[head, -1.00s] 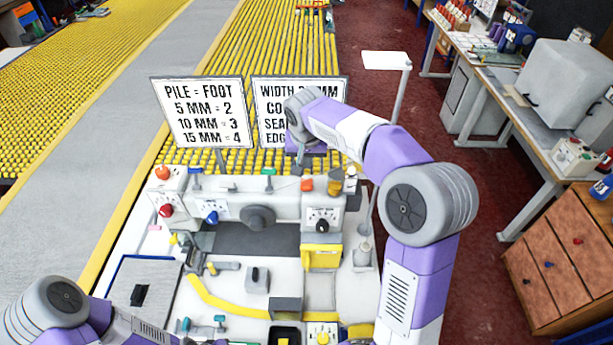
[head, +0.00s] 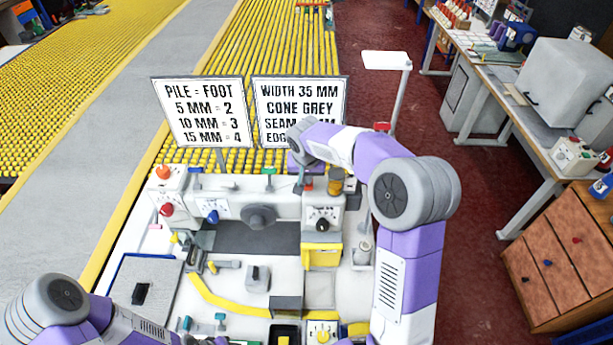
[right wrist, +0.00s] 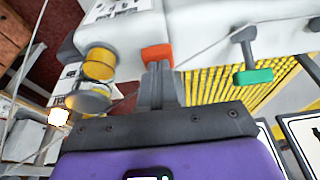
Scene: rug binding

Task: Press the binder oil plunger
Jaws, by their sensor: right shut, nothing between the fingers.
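The binder machine (head: 277,206) is a white body with dials and coloured caps behind the table. An orange plunger cap (right wrist: 158,53) sits on its top edge in the right wrist view. Beside it is an amber cylinder (right wrist: 98,63), which also shows in the head view (head: 336,173). My right gripper (right wrist: 155,75) is shut and empty, its fingertips right at the orange cap; I cannot tell whether they touch.
Two sign boards (head: 203,111) stand behind the machine, close to my right wrist. A green lever (right wrist: 253,76) is beside the orange cap. A yellow strip (head: 228,304) and small fixtures lie on the white table. A wooden drawer cabinet (head: 561,257) is at the right.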

